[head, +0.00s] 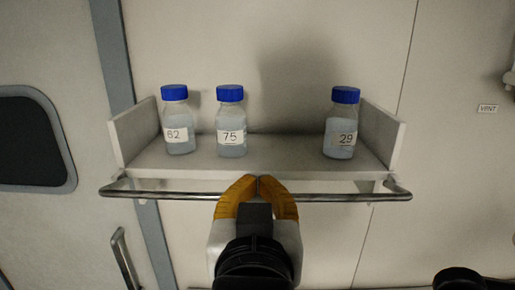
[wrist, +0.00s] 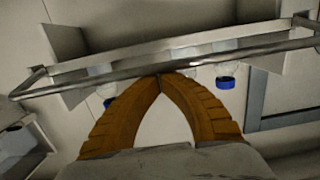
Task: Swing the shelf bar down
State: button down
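The shelf bar (head: 160,195) is a thin metal rail running across the front of the pale shelf (head: 280,167), with bent ends reaching back to the shelf's sides. In the head view it lies just below and in front of the board's front edge. It also crosses the wrist view (wrist: 90,84), which appears upside down. My gripper (head: 257,180) has orange fingers with their tips together at the middle of the bar. In the wrist view the tips (wrist: 159,76) overlap the bar's edge. No held object shows; I cannot tell whether the tips touch the bar. The fingers hide its middle.
Blue-capped bottles labelled 62 (head: 178,120), 75 (head: 231,122) and 29 (head: 342,125) stand upright on the shelf, between its side panels. A vertical door handle (head: 124,258) is at lower left, by a dark window (head: 35,137).

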jog(key=f+t+b, duration=0.1)
jog(key=f+b, duration=0.1)
jog(key=s+f+t+b, duration=0.1)
jog(key=f+t+b, duration=0.1)
jog(key=shift+s, duration=0.1)
jog(key=shift+b, duration=0.3)
dwell(0.5)
